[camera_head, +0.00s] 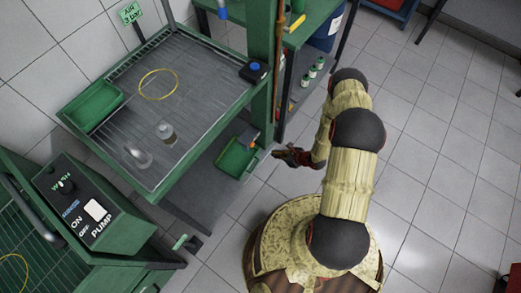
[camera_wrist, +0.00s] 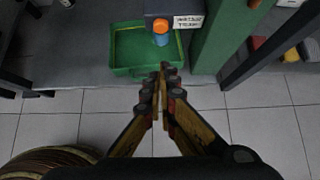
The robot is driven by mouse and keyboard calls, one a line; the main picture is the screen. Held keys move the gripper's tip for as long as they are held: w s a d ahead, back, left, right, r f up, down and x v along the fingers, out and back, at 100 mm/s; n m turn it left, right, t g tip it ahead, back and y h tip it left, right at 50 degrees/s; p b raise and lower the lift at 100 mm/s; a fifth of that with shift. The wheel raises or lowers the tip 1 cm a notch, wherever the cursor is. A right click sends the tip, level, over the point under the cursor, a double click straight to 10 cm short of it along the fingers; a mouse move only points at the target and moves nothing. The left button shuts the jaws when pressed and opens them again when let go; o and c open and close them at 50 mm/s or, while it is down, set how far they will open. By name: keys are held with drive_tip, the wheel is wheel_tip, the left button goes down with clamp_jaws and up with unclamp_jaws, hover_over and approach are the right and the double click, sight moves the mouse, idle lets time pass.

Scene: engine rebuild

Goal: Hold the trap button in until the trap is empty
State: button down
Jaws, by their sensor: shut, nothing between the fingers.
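An orange button-like cylinder (camera_wrist: 161,26) with a blue end sits under a dark box (camera_wrist: 160,8) with a white label, too small to read surely. In the head view an orange spot (camera_head: 242,141) shows there beside the bench leg. A green tray (camera_wrist: 120,68) lies below it and shows no clear contents; the head view also shows the tray (camera_head: 232,170). My gripper (camera_wrist: 161,72) is shut and empty, its tips pointing toward the tray's front edge and the button, apart from the button as far as I see. In the head view my gripper (camera_head: 277,154) is right of the tray.
A green bench (camera_head: 205,95) with a grated top holds a green bin (camera_head: 93,105), a yellow ring (camera_head: 158,84) and small clear vessels. A wash and pump control box (camera_head: 85,205) stands at the lower left. A green post (camera_wrist: 225,35) rises right of the button.

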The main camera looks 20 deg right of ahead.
sight(252, 145)
drive_tip(key=w+a+r+b+x, duration=0.1)
drive_tip(key=b+x, duration=0.4)
drive_tip(key=x, duration=0.7)
drive_tip(key=shift+w+a+r+b, duration=0.25)
drive_tip(key=shift+w+r+b, duration=0.1)
drive_tip(key=shift+w, duration=0.2)
